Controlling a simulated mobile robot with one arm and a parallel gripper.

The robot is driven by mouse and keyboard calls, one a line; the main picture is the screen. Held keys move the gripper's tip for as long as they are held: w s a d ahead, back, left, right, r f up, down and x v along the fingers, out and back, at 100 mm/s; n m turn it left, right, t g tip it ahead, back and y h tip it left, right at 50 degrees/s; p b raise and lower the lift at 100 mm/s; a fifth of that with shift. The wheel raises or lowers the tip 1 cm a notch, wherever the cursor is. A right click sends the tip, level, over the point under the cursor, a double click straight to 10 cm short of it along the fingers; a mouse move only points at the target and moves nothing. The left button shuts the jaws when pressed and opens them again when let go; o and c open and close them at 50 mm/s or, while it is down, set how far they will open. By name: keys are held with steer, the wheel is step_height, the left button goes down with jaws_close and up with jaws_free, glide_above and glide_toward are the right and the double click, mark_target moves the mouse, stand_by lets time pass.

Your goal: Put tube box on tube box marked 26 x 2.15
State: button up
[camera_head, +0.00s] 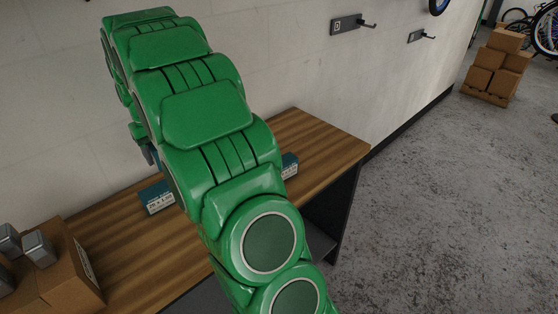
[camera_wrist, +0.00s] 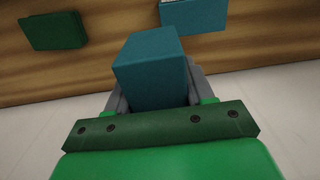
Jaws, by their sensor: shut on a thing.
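My gripper (camera_wrist: 153,80) is shut on a teal tube box (camera_wrist: 148,58), with a grey finger on each side of it. In the wrist view the held box shows in front of the bench top, with no label visible. A second teal tube box (camera_wrist: 193,14) lies on the bench at the top, cut by the picture edge. A dark green box (camera_wrist: 55,31) lies to the left. In the head view a teal box with a white label (camera_head: 157,197) sits left of my arm, its print too small to read surely. Another box (camera_head: 289,165) is partly hidden behind my arm, which also hides most of my gripper.
The wooden bench (camera_head: 320,150) stands against the pale wall. A cardboard box (camera_head: 72,272) with grey metal pieces (camera_head: 38,249) is at the bench's left end. Wall hooks (camera_head: 346,24) are above. Stacked cartons (camera_head: 497,65) stand far off on the open grey floor.

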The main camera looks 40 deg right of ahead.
steer(key=s+d+r, duration=0.3)
steer(key=s+d, duration=0.4)
steer(key=d, duration=0.1)
steer(key=s+d+r, duration=0.2)
steer(key=s+d, duration=0.5)
steer(key=d, duration=0.1)
steer(key=s+d+r, duration=0.1)
steer(key=s+d, duration=0.2)
steer(key=s, duration=0.5)
steer(key=s+d+r, duration=0.2)
steer(key=s+d, duration=0.1)
steer(key=s, duration=0.5)
glide_above(283, 160)
steer(key=s, duration=0.1)
steer(key=f, duration=0.8)
steer(key=shift+s+a+f, duration=0.15)
steer(key=shift+a+f, duration=0.1)
steer(key=shift+a, duration=0.15)
steer(key=shift+w+d+f, duration=0.5)
steer(key=shift+w+f, duration=0.1)
steer(key=shift+f, duration=1.75)
